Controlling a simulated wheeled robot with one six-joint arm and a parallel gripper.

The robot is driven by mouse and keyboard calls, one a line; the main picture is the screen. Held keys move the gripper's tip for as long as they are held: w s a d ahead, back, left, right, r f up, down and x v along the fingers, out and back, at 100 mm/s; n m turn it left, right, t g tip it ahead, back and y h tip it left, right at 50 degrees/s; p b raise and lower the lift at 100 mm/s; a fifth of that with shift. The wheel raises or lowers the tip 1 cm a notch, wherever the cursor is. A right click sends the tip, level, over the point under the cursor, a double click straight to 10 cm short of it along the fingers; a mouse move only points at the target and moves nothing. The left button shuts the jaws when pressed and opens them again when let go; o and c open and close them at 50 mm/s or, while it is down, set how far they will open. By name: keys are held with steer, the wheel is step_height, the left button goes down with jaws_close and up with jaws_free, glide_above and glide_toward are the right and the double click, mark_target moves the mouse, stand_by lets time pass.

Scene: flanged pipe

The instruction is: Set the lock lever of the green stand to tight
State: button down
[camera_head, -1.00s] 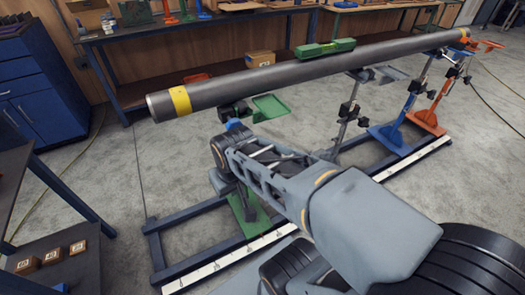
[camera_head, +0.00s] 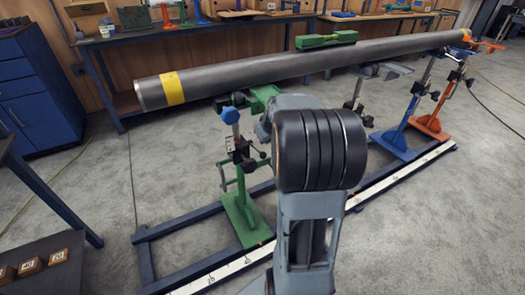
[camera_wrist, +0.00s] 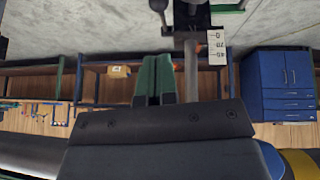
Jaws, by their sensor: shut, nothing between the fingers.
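The green stand (camera_head: 240,215) stands on the blue floor frame near the yellow-banded end of the pipe. It has a blue knob (camera_head: 229,115) and a black clamp (camera_head: 242,150) on its post, with small dark parts at the clamp's right side. I cannot tell which of them is the lock lever or how it is set. In the wrist view the shut fingers of my gripper (camera_wrist: 154,80) show beside a grey post (camera_wrist: 192,75). A black collar (camera_wrist: 190,16) with a dark knob lies beyond the fingertips, apart from them. My arm hides the gripper in the head view.
The grey pipe (camera_head: 250,75) runs above the stands, with a green level (camera_head: 326,40) on top. Blue (camera_head: 390,138) and orange (camera_head: 430,125) stands are at right. A white scale rail (camera_head: 230,268) lies along the frame. Open floor is left of the green stand.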

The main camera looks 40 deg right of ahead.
mark_target(263, 155)
steer(key=b+x, duration=0.2)
steer(key=x, duration=0.8)
steer(key=shift+f+b, duration=0.15)
steer(key=shift+b, duration=0.2)
stand_by(0.3)
steer(key=shift+s+f+b, duration=0.2)
steer(key=shift+f+b, duration=0.3)
steer(key=shift+b, duration=0.05)
steer(key=shift+s+f+b, duration=0.25)
steer(key=shift+f+b, duration=0.25)
steer(key=shift+b, duration=0.05)
step_height(263, 155, down, 9)
steer(key=b, duration=0.8)
steer(key=shift+s+b, duration=0.2)
steer(key=shift+b, duration=0.1)
steer(key=shift+a+f, duration=0.1)
steer(key=shift+s, duration=0.15)
